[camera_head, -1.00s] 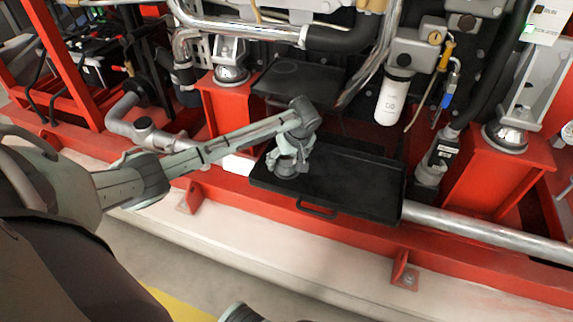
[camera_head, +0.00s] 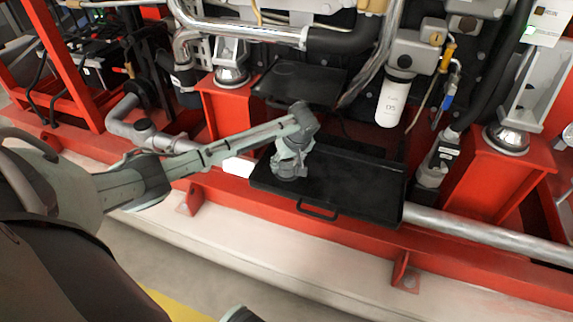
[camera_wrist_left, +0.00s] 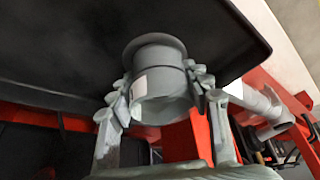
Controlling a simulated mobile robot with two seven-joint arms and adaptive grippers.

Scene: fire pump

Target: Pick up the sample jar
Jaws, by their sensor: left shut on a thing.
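The sample jar (camera_wrist_left: 158,75) is a grey cylinder with a wider rim and a pale label. In the left wrist view it sits between the two fingers of my left gripper (camera_wrist_left: 160,95), which touch its sides. In the head view my left gripper (camera_head: 288,165) points down over the left part of a black tray (camera_head: 345,190), and the jar (camera_head: 289,174) shows only partly beneath it. The jar's end is at or very close to the tray surface; I cannot tell whether they touch. My right gripper is not in view.
The tray has a low rim and a front handle (camera_head: 317,211); its right part is bare. A black shelf (camera_head: 298,83) stands above and behind it. A white filter canister (camera_head: 393,100) hangs at the right. A metal pipe (camera_head: 480,232) and red frame run along the front.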

